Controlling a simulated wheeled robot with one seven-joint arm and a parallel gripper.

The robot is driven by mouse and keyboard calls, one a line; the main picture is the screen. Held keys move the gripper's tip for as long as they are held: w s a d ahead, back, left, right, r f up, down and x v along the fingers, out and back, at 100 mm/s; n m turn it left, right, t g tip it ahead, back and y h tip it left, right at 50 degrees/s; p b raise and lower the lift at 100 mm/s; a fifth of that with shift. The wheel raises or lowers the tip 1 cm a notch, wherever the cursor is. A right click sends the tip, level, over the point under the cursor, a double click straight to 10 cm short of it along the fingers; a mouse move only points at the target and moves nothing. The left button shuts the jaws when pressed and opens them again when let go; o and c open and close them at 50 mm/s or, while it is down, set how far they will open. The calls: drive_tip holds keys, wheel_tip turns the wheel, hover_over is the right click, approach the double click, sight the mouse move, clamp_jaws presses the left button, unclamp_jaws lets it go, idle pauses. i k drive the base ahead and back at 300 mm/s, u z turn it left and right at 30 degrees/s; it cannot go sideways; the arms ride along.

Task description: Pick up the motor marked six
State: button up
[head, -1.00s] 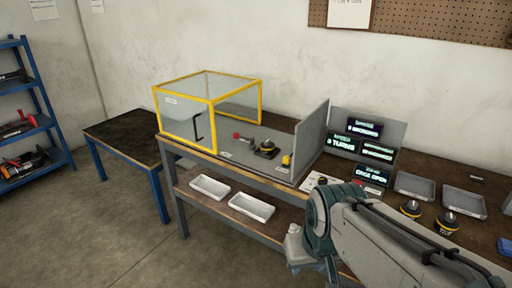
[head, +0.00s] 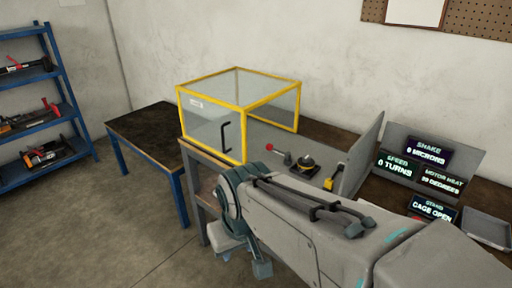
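A dark round motor-like part with a yellowish top (head: 306,164) sits on the bench by the open cage. No mark can be read on it. The two black and yellow motors seen earlier on the right of the bench are not visible now; my arm covers part of that side and the view has turned. My gripper (head: 246,262) hangs low at the end of my arm, in front of the bench and left of the motor-like part, apart from it. Its fingertips are not clear, so I cannot tell whether it is open or holds anything.
A yellow-framed clear cage (head: 243,106) stands at the bench's left end. A red-knobbed lever (head: 279,155) and a yellow part (head: 329,184) flank the motor-like part. A grey panel (head: 362,155), displays (head: 434,207) reading "CAGE OPEN" and a grey tray (head: 486,230) are to the right. A low table (head: 153,135) stands left.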

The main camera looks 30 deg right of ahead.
sight(306, 169)
drive_tip(key=z, duration=0.25)
drive_tip(key=i, duration=0.8)
drive_tip(key=z, duration=0.95)
drive_tip(key=i, duration=0.4)
drive_tip(key=z, duration=0.4)
